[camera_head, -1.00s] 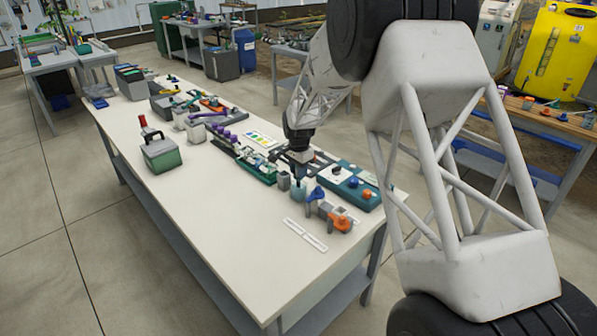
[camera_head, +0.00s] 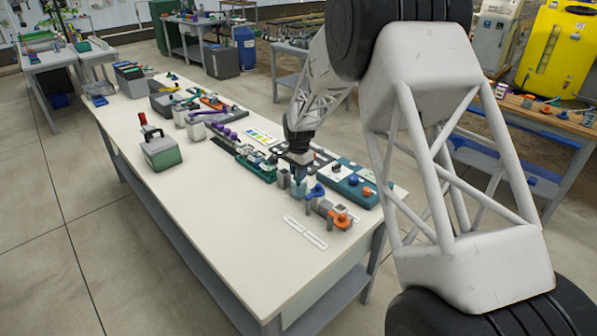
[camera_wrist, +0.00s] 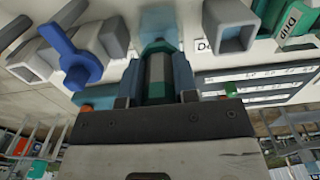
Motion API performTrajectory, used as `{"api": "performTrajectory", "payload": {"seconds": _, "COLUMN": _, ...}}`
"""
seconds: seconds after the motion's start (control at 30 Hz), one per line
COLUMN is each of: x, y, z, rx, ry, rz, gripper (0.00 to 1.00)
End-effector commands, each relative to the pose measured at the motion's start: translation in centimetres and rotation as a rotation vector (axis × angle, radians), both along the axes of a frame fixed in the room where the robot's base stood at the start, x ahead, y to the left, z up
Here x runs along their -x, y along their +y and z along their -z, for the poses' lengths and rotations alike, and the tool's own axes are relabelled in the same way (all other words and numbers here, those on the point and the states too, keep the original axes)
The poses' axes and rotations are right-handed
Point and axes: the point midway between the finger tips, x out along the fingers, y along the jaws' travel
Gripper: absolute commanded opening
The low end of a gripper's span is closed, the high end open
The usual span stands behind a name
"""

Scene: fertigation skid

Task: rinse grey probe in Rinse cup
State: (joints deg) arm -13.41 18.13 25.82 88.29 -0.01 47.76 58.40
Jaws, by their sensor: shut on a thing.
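My gripper (camera_wrist: 156,92) is shut on the grey probe (camera_wrist: 156,70), which stands between the fingers and points away from the wrist. Beyond the fingers, the translucent blue Rinse cup (camera_wrist: 158,22) surrounds the probe's far part. In the head view my gripper (camera_head: 299,160) is right above the blue cup (camera_head: 298,188) on the white table. The probe's tip is not clear, so I cannot tell how deep it sits or whether it touches the cup.
A grey square holder (camera_wrist: 233,22) stands beside the cup, and a grey block (camera_head: 284,179) also shows left of it. A teal box (camera_head: 350,185) lies right.

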Motion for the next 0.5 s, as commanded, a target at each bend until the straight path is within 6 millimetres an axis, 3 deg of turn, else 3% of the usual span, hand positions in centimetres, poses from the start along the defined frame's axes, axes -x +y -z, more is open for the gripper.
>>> {"api": "performTrajectory", "payload": {"seconds": 0.5, "x": 0.0, "y": 0.0, "z": -1.9, "rx": -0.001, "ry": -0.001, "rz": 0.0, "gripper": 0.0}}
